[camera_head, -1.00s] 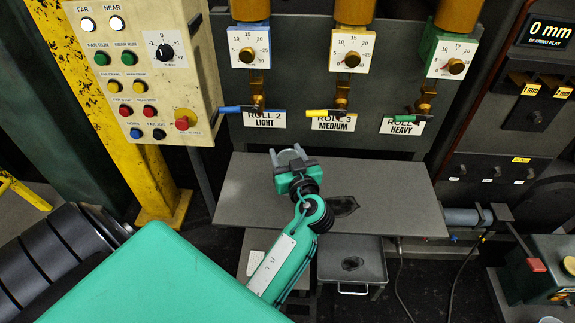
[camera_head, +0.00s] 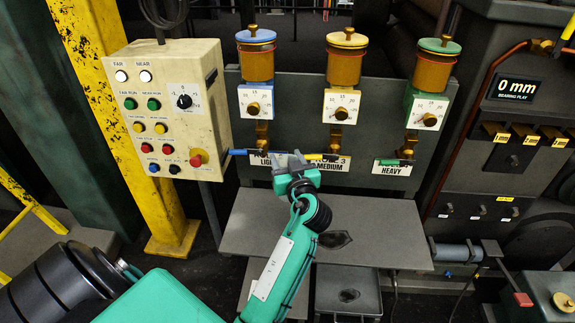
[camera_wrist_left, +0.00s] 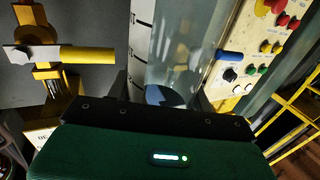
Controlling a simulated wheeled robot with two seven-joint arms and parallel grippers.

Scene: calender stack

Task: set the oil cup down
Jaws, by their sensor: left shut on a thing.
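My left gripper (camera_head: 290,160) is in front of the back panel, over the far edge of the grey shelf (camera_head: 250,225) as seen in the head view. In the left wrist view a clear cup with dark graduation marks (camera_wrist_left: 172,45) stands between the gripper's dark fingers, and the gripper is shut on it. This looks like the oil cup. In the head view the cup is hardly distinguishable at the fingertips. Whether it touches anything below cannot be told. My right gripper is not in view.
Three oil dispensers with blue (camera_head: 256,37), yellow (camera_head: 347,38) and green (camera_head: 440,46) lids hang above the shelf. Their spout levers stick out near the gripper. A dark stain (camera_head: 334,239) marks the shelf. A control box (camera_head: 165,105) stands left. The shelf's right part is clear.

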